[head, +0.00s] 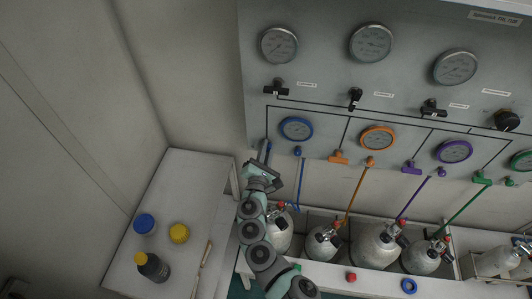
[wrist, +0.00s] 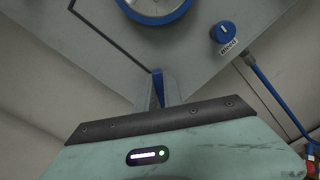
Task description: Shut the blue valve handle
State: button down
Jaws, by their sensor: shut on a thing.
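The blue valve handle (wrist: 157,76) shows as a narrow blue strip between my fingers in the wrist view, below the blue-ringed gauge (wrist: 155,5). In the head view the handle (head: 268,147) is a small blue piece at the lower left of the grey panel (head: 330,95). My gripper (wrist: 158,92) is shut on the handle, its fingers on either side of it. In the head view my gripper (head: 264,157) reaches up to the panel's lower left edge. The fingers hide most of the handle and its valve body.
A blue knob (wrist: 224,32) with a blue hose (wrist: 275,90) is right of my gripper. Orange (head: 338,157), purple (head: 411,168) and green (head: 482,178) handles line the panel. Gas cylinders (head: 375,247) stand below. A side table (head: 185,205) with jars is at left.

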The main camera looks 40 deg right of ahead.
jog(key=m+b, duration=0.3)
jog(key=f+m+b, duration=0.1)
jog(key=m+b, duration=0.3)
jog(key=shift+s+d, duration=0.15)
jog(key=shift+m+b, duration=1.7)
jog(key=shift+m, duration=0.2)
jog(key=c, duration=1.5)
grip_release()
jog(key=v, duration=1.1)
